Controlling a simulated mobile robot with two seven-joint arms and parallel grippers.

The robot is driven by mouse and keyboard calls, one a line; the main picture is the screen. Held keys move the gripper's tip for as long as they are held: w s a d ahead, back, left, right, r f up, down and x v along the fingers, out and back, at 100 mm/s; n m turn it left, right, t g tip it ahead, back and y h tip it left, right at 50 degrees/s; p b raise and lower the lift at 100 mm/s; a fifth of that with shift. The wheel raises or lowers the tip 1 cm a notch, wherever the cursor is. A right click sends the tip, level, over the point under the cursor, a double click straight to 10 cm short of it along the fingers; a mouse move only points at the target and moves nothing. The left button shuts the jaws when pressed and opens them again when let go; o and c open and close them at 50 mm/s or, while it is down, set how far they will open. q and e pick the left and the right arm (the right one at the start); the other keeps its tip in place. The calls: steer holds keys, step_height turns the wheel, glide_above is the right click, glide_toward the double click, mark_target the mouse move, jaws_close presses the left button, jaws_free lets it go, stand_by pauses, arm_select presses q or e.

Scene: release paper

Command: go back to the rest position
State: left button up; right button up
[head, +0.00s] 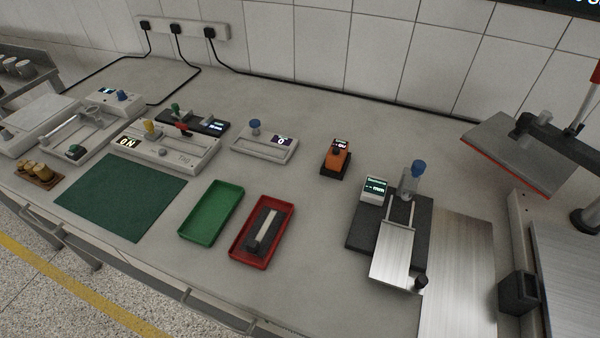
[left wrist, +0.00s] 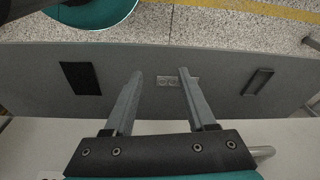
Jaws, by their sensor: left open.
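My left gripper (left wrist: 158,85) shows in the left wrist view with its two grey fingers spread apart. It is open and nothing is between the fingers. Behind them are a grey panel (left wrist: 215,75) and the speckled floor (left wrist: 215,28). Neither of my grippers shows in the head view. My right gripper is in no view.
In the head view the grey bench (head: 310,215) carries a green mat (head: 120,195), a green tray (head: 211,213), a red tray (head: 237,250) holding a dark item, and several devices. A metal-plated device (head: 395,250) stands at right. The bench's centre has free room.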

arm_select(q)
steer(key=s+a+f+g+b, duration=0.1)
steer(key=s+a+f+b, duration=0.1)
steer(key=s+f, duration=1.2)
step_height(320, 180, down, 2)
steer(key=shift+s+a+f+b, duration=0.1)
steer(key=shift+s+a+b, duration=0.15)
steer(key=shift+b, duration=0.2)
